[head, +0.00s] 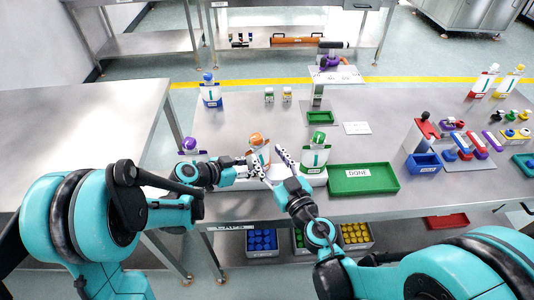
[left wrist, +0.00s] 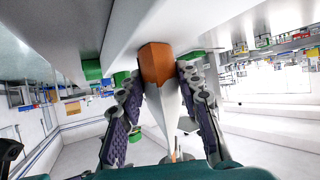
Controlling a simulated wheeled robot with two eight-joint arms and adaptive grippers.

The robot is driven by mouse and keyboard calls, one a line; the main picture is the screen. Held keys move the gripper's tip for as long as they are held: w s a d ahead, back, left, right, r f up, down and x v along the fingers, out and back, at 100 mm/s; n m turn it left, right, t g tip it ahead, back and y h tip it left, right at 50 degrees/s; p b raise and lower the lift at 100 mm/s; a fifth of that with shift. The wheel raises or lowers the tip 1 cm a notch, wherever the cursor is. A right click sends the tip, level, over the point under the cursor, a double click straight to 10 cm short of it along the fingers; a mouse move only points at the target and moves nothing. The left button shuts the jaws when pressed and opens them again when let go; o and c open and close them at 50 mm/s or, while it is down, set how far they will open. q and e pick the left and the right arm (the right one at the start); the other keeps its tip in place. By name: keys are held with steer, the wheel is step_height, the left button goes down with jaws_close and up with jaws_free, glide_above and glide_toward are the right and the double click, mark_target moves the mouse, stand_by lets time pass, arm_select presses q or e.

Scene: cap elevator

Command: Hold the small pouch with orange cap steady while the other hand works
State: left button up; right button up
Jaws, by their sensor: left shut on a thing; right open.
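The small pouch (head: 259,154) with an orange cap (head: 256,139) stands upright near the table's front edge, between a purple-capped pouch (head: 189,146) and a green-capped pouch (head: 317,153). My left gripper (head: 243,168) reaches it from the left and is shut on it. In the left wrist view the white pouch (left wrist: 166,106) and its orange part (left wrist: 157,63) lie between the two fingers. My right gripper (head: 267,160) is open, its fingers spread just in front of the pouch. The fingers partly hide the pouch's lower part.
A green DONE tray (head: 345,187) lies to the right. A stand with a purple item (head: 330,62) is behind, with a small green tray (head: 320,117) at its foot. Blue bins, a red-topped stand (head: 424,128) and coloured caps are at the right. The table's middle is mostly free.

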arm_select(q)
steer(key=o, duration=0.9)
